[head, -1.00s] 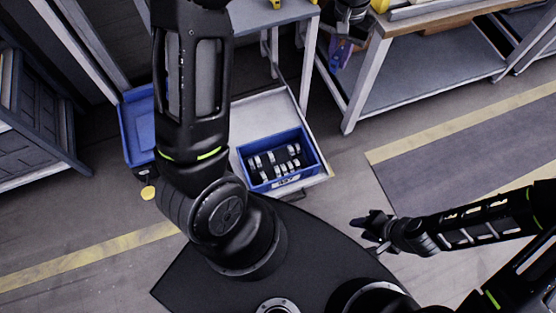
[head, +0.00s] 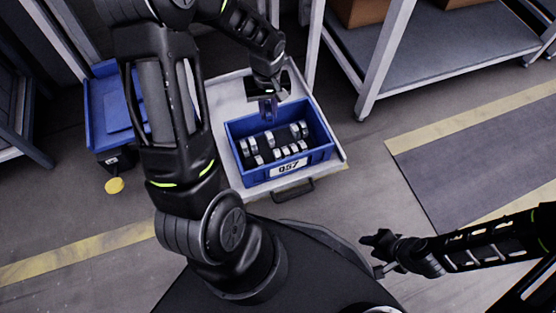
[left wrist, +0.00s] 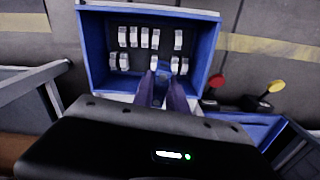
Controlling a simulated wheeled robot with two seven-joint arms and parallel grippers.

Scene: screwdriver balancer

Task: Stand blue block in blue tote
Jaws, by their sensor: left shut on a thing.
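The blue tote (head: 318,158) sits on a light grey tray top and also shows in the left wrist view (left wrist: 95,60). Several dark pieces with pale bands stand in rows inside it. My left gripper (head: 268,108) points down over the tote's back part. It is shut on a small blue block (left wrist: 175,65), seen between its fingertips in the left wrist view. The fingers hide much of the block, and I cannot tell whether it touches the tote floor. My right gripper (head: 378,252) is far right of the tote, with its jaw opening unclear.
The grey tray top (head: 235,95) has a raised edge and a dark handle (head: 295,192) in front. A second blue bin (head: 105,105) stands to the left. A shelf post (head: 385,60) rises behind to the right. The floor at right is clear.

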